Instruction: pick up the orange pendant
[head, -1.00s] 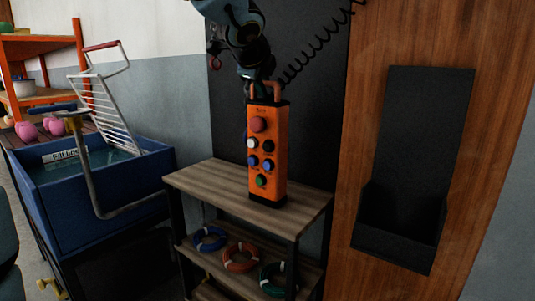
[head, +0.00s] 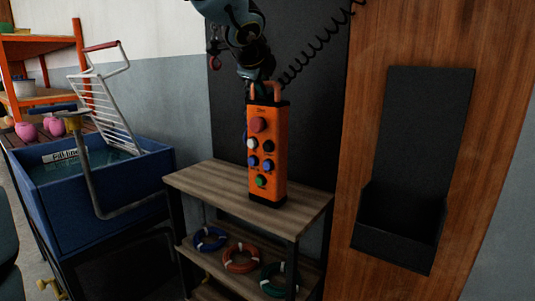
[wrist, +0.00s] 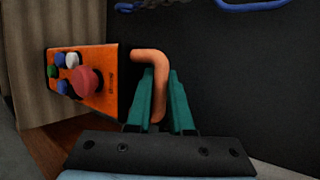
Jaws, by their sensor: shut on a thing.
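In the wrist view, the green fingers (wrist: 167,100) are shut on the bent orange handle (wrist: 152,62), with the pendant's button face (wrist: 97,80) to the left.
A black coiled cable (head: 318,50) hangs near my arm. Coloured rings (head: 240,258) lie on the lower shelf. A black open holder (head: 405,215) is on the wooden panel at right. A blue tub (head: 95,190) with a metal rack (head: 105,95) stands at left.

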